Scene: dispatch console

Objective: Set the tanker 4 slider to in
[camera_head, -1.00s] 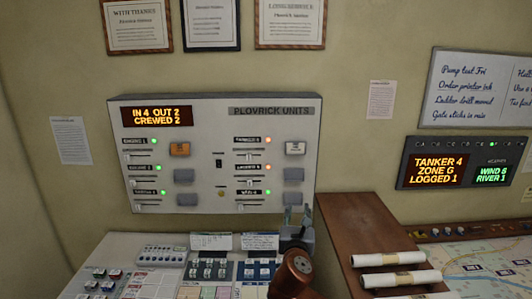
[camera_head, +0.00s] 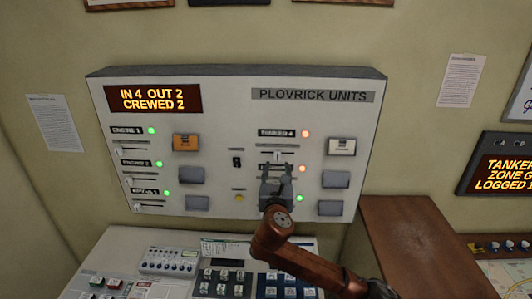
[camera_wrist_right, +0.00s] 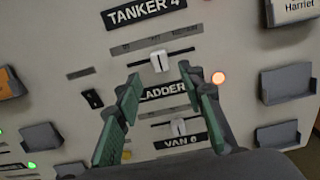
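The tanker 4 slider has a white knob (camera_wrist_right: 160,61) near the middle of a dark horizontal slot, under the TANKER 4 label (camera_wrist_right: 145,12). Small position words above the slot are too blurred to read. In the head view, the tanker 4 knob (camera_head: 277,155) shows just above my right gripper (camera_head: 277,168), with an orange lamp (camera_head: 306,133) beside its label. My right gripper also shows in the wrist view (camera_wrist_right: 159,76). It is open and empty, its green-padded fingertips apart on either side just below the knob. The LADDER label (camera_wrist_right: 163,92) shows between the fingers. My left gripper is out of view.
The PLOVRICK UNITS panel (camera_head: 245,125) carries other sliders, lamps and card holders close by. An orange card (camera_head: 186,142) and a white card (camera_head: 341,147) sit in the upper holders. A button desk (camera_head: 130,240) lies below, with a brown wooden surface (camera_head: 415,240) at right.

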